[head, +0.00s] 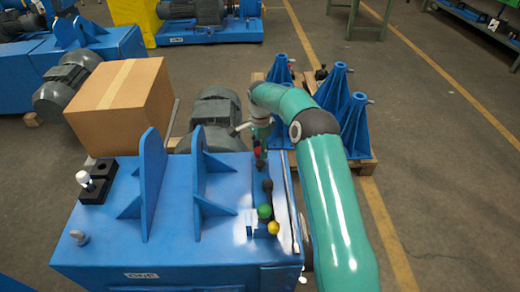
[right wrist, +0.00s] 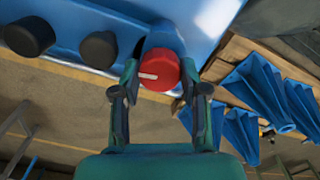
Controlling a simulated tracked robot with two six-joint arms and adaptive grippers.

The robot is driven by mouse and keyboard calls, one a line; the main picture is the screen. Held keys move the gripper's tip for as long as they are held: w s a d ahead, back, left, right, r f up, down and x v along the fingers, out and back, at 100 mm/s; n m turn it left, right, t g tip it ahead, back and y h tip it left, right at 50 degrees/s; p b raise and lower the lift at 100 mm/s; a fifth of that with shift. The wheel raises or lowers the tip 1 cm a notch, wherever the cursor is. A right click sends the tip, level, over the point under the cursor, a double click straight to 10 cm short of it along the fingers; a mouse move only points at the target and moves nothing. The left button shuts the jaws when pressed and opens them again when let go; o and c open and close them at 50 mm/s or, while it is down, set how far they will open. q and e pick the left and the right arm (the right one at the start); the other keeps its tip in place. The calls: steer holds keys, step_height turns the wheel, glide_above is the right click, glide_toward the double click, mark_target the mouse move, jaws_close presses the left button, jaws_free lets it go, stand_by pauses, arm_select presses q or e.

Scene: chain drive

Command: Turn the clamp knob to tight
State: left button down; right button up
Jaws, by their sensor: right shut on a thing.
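A red round knob (right wrist: 160,70) with a white pointer line sits at the edge of the blue machine frame (head: 120,250). In the right wrist view the line points left. My right gripper (right wrist: 160,82) is shut on this knob, one finger on each side. In the head view the red knob (head: 257,153) is small and partly hidden, with my right gripper (head: 259,138) at it beyond the arm's bend. I cannot read any tight mark. My left gripper is in neither view.
Two black knobs (right wrist: 98,49) stand left of the red one in the wrist view. A green ball (head: 264,211) and a yellow ball (head: 274,228) are nearer on the frame. A grey motor (head: 217,110), a cardboard box (head: 120,100) and blue stands (head: 355,125) are behind.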

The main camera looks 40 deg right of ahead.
steer(key=shift+w+r+m, duration=0.1)
steer(key=shift+m, duration=0.8)
steer(key=o, duration=0.9)
step_height(320, 180, up, 12)
steer(key=shift+f, duration=0.1)
